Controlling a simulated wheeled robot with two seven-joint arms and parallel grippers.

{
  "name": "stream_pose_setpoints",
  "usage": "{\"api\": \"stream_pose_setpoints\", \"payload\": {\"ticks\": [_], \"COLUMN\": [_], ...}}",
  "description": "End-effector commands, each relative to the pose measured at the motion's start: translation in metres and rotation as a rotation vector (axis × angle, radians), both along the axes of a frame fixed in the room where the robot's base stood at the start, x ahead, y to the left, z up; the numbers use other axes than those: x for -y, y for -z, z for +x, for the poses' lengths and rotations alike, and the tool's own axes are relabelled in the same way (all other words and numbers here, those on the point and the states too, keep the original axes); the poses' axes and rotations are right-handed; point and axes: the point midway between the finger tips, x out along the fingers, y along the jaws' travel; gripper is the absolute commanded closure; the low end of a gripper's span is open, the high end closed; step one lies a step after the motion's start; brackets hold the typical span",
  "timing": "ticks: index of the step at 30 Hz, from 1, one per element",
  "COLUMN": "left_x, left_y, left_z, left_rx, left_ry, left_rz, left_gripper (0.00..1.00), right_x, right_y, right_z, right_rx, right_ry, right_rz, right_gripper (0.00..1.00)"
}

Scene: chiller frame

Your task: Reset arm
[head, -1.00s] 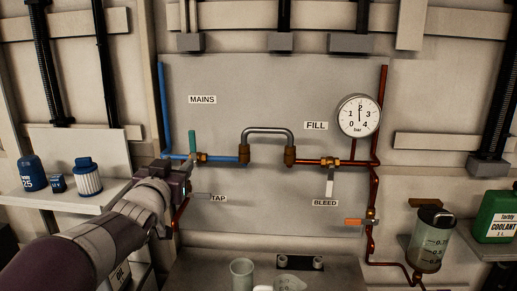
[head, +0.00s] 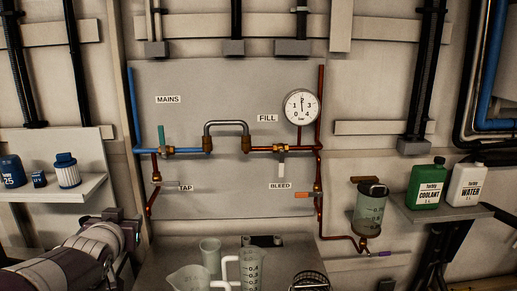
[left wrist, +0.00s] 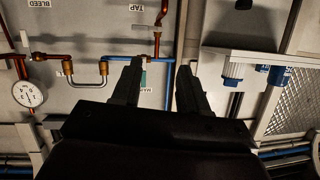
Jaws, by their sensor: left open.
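My left gripper (head: 130,226) is at the lower left in the head view, below the tap and apart from the pipes. In the left wrist view its two fingers (left wrist: 158,72) are spread with nothing held between them. That view is upside down, with the pipe panel beyond the fingers. The panel (head: 230,185) carries the blue mains pipe, copper pipes, a grey bridging hose (head: 226,124) and a pressure gauge (head: 300,106). The green mains handle (head: 161,134) points up. The white fill handle (head: 281,169) hangs down. My right gripper is out of view.
A left shelf (head: 85,190) holds blue-capped filters. A right shelf (head: 440,213) holds a green coolant bottle (head: 427,184) and a white water bottle (head: 466,186). Measuring jugs (head: 250,268), a beaker (head: 210,256) and a wire basket (head: 310,281) are on the low bench. A clear reservoir (head: 369,209) hangs right.

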Motion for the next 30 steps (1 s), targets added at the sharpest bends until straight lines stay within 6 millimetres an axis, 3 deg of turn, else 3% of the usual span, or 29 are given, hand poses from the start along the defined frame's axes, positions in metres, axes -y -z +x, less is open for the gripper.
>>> {"api": "stream_pose_setpoints", "payload": {"ticks": [5, 8, 12, 15, 18, 20, 30], "left_x": [0.007, 0.019, 0.047, 0.071, 0.088, 0.097, 0.101], "left_y": [0.064, 0.106, 0.164, 0.194, 0.207, 0.208, 0.208], "left_z": [-0.033, -0.064, -0.13, -0.186, -0.223, -0.233, -0.232], "left_rx": [-0.246, -0.427, -0.735, -0.953, -1.083, -1.116, -1.123], "left_ry": [-0.03, -0.034, -0.017, 0.008, 0.029, 0.05, 0.068], "left_rz": [-0.042, -0.074, -0.129, -0.167, -0.186, -0.18, -0.168], "left_gripper": [0.56, 0.56, 0.56, 0.56, 0.56, 0.56, 0.56], "right_x": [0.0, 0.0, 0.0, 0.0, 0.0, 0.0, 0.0], "right_y": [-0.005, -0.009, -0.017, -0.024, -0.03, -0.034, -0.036], "right_z": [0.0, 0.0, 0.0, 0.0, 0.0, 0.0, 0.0], "right_rx": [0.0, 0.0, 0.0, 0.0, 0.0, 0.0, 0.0], "right_ry": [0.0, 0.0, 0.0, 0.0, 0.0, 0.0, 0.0], "right_rz": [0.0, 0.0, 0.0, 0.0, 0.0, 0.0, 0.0], "right_gripper": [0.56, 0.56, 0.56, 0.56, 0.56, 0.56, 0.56]}}
